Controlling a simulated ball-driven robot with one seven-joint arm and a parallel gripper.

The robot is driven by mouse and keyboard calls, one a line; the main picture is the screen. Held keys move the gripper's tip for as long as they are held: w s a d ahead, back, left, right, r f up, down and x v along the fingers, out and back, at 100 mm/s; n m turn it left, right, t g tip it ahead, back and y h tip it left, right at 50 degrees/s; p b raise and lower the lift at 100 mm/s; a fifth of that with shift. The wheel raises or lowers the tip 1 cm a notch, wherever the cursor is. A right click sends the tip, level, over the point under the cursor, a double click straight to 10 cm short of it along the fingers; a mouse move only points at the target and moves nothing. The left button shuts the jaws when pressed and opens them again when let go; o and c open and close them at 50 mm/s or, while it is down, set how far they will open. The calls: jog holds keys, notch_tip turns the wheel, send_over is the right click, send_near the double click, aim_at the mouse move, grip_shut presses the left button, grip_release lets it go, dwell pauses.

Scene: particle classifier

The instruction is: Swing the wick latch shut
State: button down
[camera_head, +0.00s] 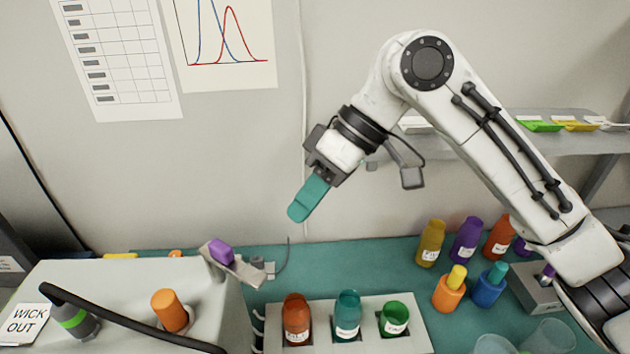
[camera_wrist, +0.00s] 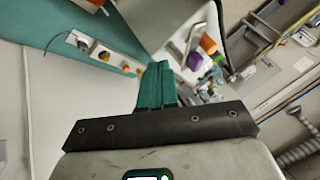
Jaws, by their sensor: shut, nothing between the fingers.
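My gripper (camera_head: 308,198) has teal fingers pressed together and empty. It hangs in the air above the bench, up and to the right of the pale machine (camera_head: 130,275). In the wrist view the shut fingers (camera_wrist: 157,86) point toward the machine. The machine carries a "WICK OUT" card (camera_head: 24,324), an orange knob (camera_head: 169,310) and a long black bar (camera_head: 130,325) along its front. A metal bracket with a purple block (camera_head: 221,251) juts from its right end. I cannot tell for sure which part is the wick latch. Nothing touches my gripper.
A white rack (camera_head: 412,340) with red, teal and green bottles stands at the front. More coloured bottles (camera_head: 466,240) stand on the teal bench at right, near clear cups (camera_head: 550,338). A thin wire (camera_head: 287,258) rises by the bracket. Air around my gripper is clear.

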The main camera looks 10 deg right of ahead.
aim_at(229, 258)
jog(key=s+a+f+p, duration=0.2)
jog(key=s+a+f, duration=0.2)
jog(key=a, duration=0.1)
jog(key=shift+a, duration=0.15)
dwell(0.5)
